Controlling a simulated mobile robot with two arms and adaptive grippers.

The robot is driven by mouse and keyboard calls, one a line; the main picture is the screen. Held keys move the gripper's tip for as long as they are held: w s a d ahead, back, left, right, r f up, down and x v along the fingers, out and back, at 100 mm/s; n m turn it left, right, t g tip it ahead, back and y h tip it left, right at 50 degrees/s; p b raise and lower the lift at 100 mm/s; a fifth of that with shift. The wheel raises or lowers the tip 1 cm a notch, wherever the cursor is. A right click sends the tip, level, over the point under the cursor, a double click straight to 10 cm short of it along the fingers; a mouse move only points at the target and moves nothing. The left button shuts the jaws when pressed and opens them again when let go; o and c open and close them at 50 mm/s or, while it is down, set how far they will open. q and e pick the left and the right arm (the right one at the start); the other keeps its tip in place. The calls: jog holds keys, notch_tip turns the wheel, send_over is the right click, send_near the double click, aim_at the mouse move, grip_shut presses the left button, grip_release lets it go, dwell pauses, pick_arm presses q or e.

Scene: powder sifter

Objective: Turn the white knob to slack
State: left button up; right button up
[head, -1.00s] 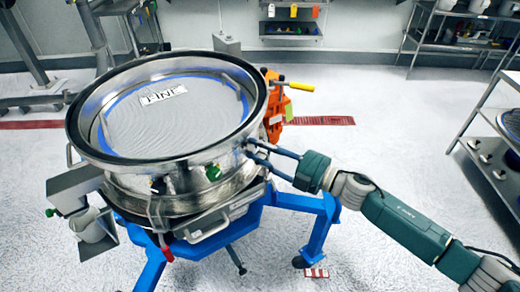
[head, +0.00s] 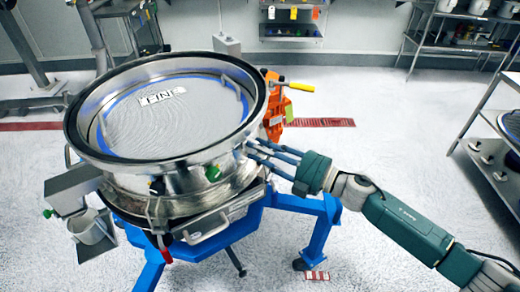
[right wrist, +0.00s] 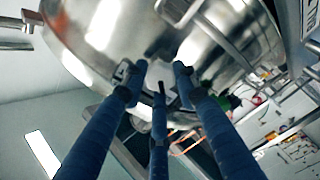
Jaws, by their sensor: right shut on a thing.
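The round steel sifter (head: 185,175) stands on a blue frame, with a grey mesh screen (head: 190,120) labelled FINE on top. The mesh shows faint wavy lines. My right gripper (head: 252,150) reaches the sifter's right side, its blue fingers shut against a small part on the steel wall. In the right wrist view my three fingers (right wrist: 155,80) close in beside the steel wall (right wrist: 120,35). My left gripper is not in view.
An orange unit with a yellow handle (head: 295,87) is behind the sifter on the right. Steel shelving (head: 490,150) stands at the far right. The floor between is open.

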jog(key=o, duration=1.1)
jog(key=shift+s, duration=0.1)
jog(key=shift+o, duration=0.2)
jog(key=v, duration=1.2)
